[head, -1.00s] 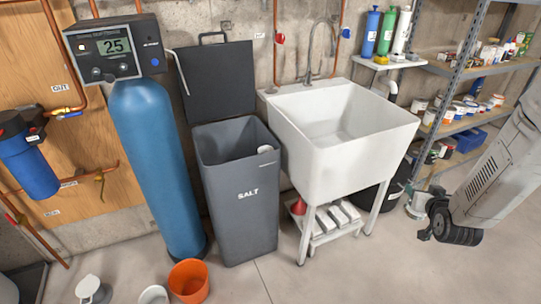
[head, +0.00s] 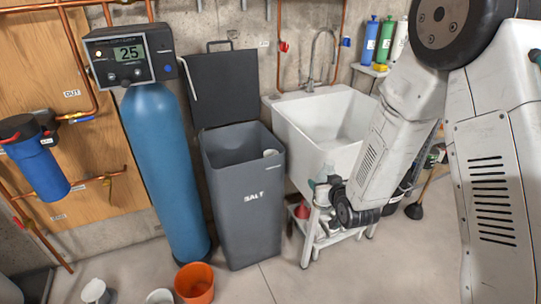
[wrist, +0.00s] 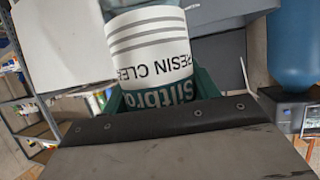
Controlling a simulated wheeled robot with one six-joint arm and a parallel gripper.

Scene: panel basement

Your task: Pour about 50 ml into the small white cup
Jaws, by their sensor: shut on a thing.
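A bottle (wrist: 150,45) with a white, grey-striped label reading "RESIN CLE…" fills the top of the wrist view, its lettering upside down there. My gripper (wrist: 160,92) is shut on this bottle. In the head view the bottle (head: 322,190) is small and looks upright, in front of the sink, with my gripper (head: 334,200) at its right. White vessels stand on the floor at lower left: one (head: 95,290) and another (head: 160,296) cut by the frame edge. I cannot tell which is the small white cup.
The grey salt bin (head: 243,215) has its lid up. An orange bucket (head: 195,283) stands before the blue tank (head: 163,160). The white sink (head: 300,135) and its low shelf are close behind the bottle. Floor in front of the bin is clear.

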